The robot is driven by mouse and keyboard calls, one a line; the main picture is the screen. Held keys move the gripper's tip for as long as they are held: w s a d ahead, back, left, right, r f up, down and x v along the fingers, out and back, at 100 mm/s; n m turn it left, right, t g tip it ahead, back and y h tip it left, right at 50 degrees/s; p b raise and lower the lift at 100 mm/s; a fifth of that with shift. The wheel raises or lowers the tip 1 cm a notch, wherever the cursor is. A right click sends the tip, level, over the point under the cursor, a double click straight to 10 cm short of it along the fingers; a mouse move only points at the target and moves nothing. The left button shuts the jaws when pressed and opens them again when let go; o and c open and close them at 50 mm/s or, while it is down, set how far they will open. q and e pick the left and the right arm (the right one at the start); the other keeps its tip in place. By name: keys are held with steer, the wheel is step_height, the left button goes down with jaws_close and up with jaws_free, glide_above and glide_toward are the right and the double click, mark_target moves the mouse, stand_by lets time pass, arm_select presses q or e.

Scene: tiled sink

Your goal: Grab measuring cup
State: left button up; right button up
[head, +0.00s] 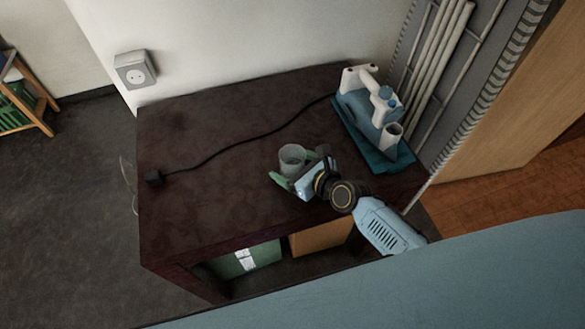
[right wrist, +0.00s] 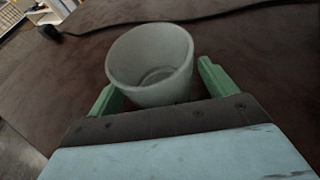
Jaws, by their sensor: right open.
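The measuring cup (head: 292,156) is a translucent pale grey-green cup standing upright on the dark brown table (head: 210,190). My right gripper (head: 298,167) is at the cup, with its green fingers spread on either side of it. In the right wrist view the cup (right wrist: 152,62) sits between the open fingers (right wrist: 152,88), its rim facing up. Its lower near part is hidden behind the gripper body. I cannot tell whether a finger touches it. My left gripper is not in view.
A teal tray (head: 352,126) with a blue and white appliance (head: 378,98) stands at the table's right. A black cord (head: 225,150) runs behind the cup to a plug (head: 154,177). Boxes (head: 248,258) sit on the shelf below.

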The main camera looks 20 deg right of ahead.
steer(key=c, duration=1.2)
steer(key=shift+o, duration=0.2)
steer(key=shift+r, duration=0.15)
